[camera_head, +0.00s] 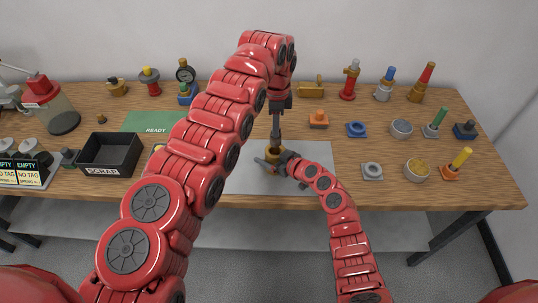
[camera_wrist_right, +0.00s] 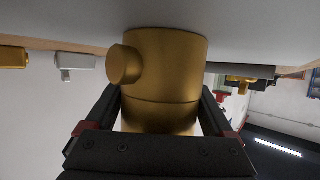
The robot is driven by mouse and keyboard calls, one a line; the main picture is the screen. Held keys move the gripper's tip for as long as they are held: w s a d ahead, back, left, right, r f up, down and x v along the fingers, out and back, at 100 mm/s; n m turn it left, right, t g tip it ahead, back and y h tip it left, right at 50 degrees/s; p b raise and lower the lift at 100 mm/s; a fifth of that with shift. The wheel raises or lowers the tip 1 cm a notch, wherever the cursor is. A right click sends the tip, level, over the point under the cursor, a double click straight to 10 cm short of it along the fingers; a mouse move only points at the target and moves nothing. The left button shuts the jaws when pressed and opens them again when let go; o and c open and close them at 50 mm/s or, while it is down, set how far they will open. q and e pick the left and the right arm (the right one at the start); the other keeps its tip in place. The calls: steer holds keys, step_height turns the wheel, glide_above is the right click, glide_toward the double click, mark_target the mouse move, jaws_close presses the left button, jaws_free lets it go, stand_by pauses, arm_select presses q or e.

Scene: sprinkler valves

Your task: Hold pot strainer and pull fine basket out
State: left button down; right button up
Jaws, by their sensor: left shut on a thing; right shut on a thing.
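The brass pot strainer (camera_head: 272,156) stands on the grey mat at the table's front middle. It fills the right wrist view as a gold cylinder (camera_wrist_right: 170,75) with a round side stub. My right gripper (camera_head: 270,163) is shut on its body, with a black finger on each side. My left gripper (camera_head: 275,138) reaches straight down from above to the strainer's mouth. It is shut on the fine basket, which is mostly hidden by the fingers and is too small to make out. I cannot tell how far the basket sits inside the strainer.
A black scrap tray (camera_head: 83,160) and green ready mat (camera_head: 147,122) are at left. An orange part (camera_head: 318,120), a blue ring (camera_head: 356,129), grey cups and several coloured valves stand at right.

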arm_select(q)
steer(key=shift+r, duration=2.1)
arm_select(e)
steer(key=o, duration=1.3)
